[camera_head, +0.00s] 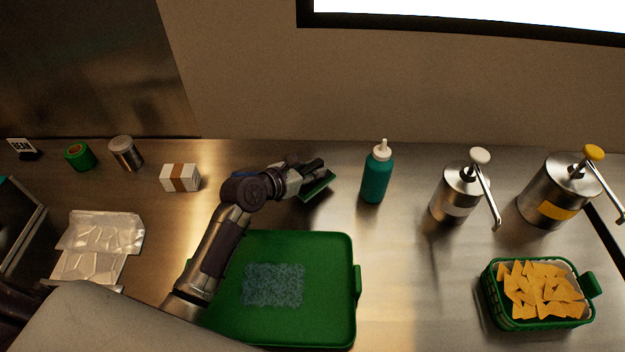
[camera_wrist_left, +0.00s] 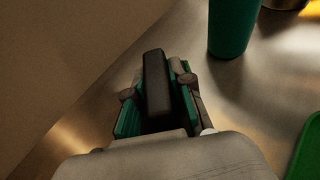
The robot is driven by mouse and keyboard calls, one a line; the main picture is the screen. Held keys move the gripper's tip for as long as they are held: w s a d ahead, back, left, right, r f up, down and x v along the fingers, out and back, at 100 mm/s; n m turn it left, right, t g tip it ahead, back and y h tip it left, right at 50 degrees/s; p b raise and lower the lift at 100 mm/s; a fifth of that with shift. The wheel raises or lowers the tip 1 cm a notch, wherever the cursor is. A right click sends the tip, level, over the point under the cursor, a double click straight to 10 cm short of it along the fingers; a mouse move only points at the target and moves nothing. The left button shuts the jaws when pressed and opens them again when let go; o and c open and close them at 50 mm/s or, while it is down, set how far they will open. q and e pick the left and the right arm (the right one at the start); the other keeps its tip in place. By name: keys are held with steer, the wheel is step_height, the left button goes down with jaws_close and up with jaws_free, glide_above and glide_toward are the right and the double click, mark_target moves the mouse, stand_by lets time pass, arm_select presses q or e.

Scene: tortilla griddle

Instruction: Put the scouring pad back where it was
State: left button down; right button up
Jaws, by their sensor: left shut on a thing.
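My left gripper (camera_head: 306,171) reaches over the back of the steel counter, just beyond the green tray. It is shut on the green scouring pad (camera_head: 318,187), which shows below and to the right of the fingers. In the left wrist view the gripper (camera_wrist_left: 160,85) has green pad edges (camera_wrist_left: 127,118) showing beside the dark fingers. The fingers hide part of the pad. I cannot tell whether the pad touches the counter. My right gripper is not in view.
The green tray (camera_head: 335,255) bears a bluish speckled patch (camera_head: 273,285). A teal bottle (camera_head: 376,180) stands right of the pad. Two pump dispensers (camera_head: 459,196) and a chip basket (camera_head: 500,316) are further right. A white box (camera_head: 181,178) is left. Counter between pad and bottle is bare.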

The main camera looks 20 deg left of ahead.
arm_select(q)
steer(key=shift+f, duration=1.9)
steer(key=shift+f, duration=0.2)
steer(key=c, duration=1)
jaws_free()
steer(key=shift+r, duration=0.1)
steer(key=shift+r, duration=0.15)
steer(key=v, duration=1.2)
steer(key=shift+b, duration=0.4)
